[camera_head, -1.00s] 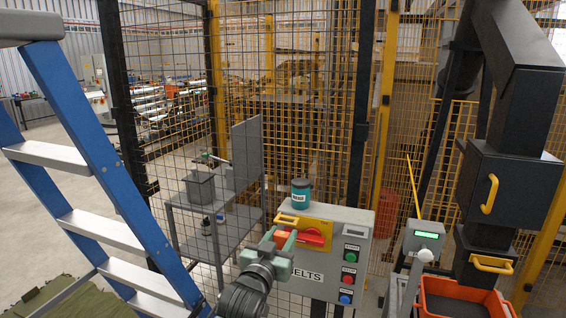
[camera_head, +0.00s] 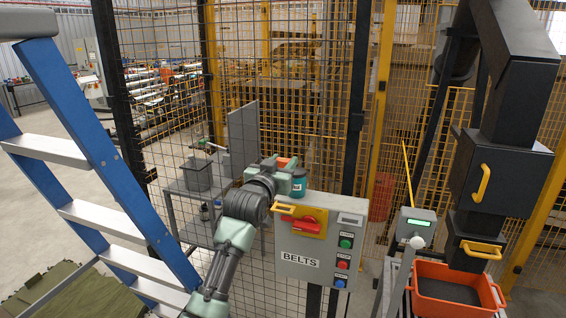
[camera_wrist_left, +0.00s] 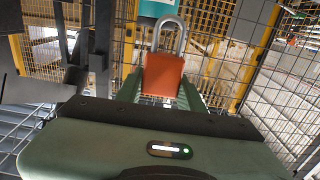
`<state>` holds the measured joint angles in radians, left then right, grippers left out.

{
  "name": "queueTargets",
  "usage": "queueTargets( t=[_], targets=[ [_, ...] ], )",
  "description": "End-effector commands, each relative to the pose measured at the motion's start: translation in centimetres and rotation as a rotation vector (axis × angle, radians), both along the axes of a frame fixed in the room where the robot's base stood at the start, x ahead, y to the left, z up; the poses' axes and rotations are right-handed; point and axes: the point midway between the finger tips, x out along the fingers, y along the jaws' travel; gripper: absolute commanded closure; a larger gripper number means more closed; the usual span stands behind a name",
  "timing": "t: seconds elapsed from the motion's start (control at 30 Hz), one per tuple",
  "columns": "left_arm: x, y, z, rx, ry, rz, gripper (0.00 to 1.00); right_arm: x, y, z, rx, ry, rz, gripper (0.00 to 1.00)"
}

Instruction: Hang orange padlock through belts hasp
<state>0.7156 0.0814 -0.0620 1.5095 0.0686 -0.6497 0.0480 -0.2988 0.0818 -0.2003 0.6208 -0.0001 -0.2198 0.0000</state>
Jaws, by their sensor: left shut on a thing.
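My left gripper (camera_head: 277,164) is shut on the orange padlock (camera_head: 285,162), raised above the top left of the grey BELTS box. In the left wrist view the padlock's orange body (camera_wrist_left: 163,76) sits between the green fingers, its silver shackle pointing away from the gripper. The shackle looks closed, but I cannot be sure. The BELTS box (camera_head: 310,270) has a yellow plate with a red switch handle (camera_head: 298,223). A yellow loop (camera_head: 284,209), seemingly the hasp, sticks out at the plate's upper left. The padlock is apart from it. My right gripper is not in view.
A teal tin (camera_head: 299,183) stands on the box top, close behind my left gripper; it also shows in the left wrist view (camera_wrist_left: 155,8). Mesh fence stands behind. A blue ladder (camera_head: 95,150) is at left. An orange crate (camera_head: 455,303) and black chute are at right.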

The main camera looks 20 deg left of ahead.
Motion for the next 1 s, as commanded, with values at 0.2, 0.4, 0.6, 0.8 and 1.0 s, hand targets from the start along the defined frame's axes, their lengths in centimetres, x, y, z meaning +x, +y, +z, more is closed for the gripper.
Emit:
queueTargets(
  t=[0.2,0.4,0.6,0.8,1.0],
  targets=[
    [-0.1,0.0,-1.0,0.0,0.001,0.0,1.0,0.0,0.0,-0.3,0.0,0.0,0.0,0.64],
    [-0.1,0.0,-3.0,0.0,0.0,0.0,1.0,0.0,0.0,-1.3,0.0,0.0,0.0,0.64],
    [-0.1,0.0,-4.8,0.0,0.001,0.0,1.0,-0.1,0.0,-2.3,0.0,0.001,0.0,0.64],
    [-0.1,0.0,-5.6,-0.001,-0.001,0.0,1.0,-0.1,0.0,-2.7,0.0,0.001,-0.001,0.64],
    [-0.1,0.0,-5.6,-0.001,-0.001,0.0,1.0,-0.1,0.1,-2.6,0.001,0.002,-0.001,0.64]
  ],
)
